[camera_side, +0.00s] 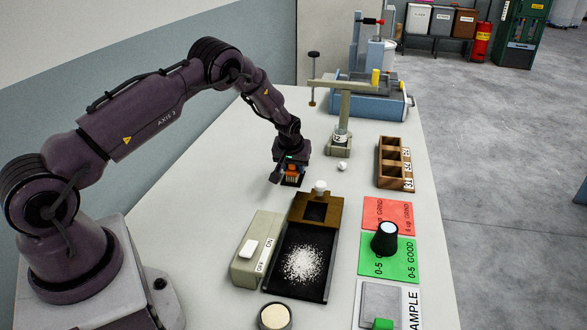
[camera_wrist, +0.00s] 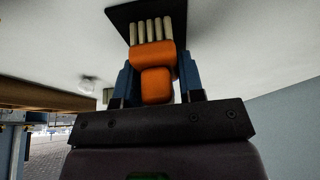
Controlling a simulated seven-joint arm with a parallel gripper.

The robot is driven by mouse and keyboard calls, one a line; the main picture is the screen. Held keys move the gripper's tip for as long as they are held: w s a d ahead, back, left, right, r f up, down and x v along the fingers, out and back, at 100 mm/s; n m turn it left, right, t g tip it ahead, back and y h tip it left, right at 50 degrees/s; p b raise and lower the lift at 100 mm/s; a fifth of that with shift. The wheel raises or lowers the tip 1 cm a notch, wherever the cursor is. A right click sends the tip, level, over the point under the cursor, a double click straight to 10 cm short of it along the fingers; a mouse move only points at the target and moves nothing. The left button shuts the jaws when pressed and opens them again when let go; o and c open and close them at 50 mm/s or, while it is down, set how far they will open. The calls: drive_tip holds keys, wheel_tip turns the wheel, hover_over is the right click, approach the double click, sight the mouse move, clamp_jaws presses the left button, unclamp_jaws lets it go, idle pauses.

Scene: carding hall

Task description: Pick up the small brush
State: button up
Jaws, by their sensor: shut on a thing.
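The small brush (camera_wrist: 154,58) has an orange handle and a row of several cream bristle tufts; the wrist view shows it most clearly. In the side view the brush (camera_side: 291,169) is a small orange patch under my wrist. My gripper (camera_wrist: 157,72) is shut on the orange handle, with a blue finger on each side. The bristles point at a dark square pad (camera_wrist: 122,13), which also shows below the gripper in the side view (camera_side: 293,183). I cannot tell whether the bristles touch the pad.
A dark tray of white fluff (camera_side: 284,275) and a grey switch box (camera_side: 257,247) stand in front. A stand with an overhanging arm (camera_side: 339,140), a small white ball (camera_side: 342,166) and a wooden compartment box (camera_side: 389,160) are to the right. A black cup (camera_side: 385,239) is on the green card.

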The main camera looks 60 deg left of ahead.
drive_tip(key=shift+r, duration=0.1)
drive_tip(key=shift+r, duration=0.55)
drive_tip(key=s+d+r, duration=0.3)
drive_tip(key=s+r, duration=0.3)
drive_tip(key=s+d+r, duration=0.2)
drive_tip(key=s+r, duration=0.3)
drive_tip(key=s, duration=0.1)
drive_tip(key=shift+s+d+r, duration=0.35)
drive_tip(key=shift+s+d, duration=0.05)
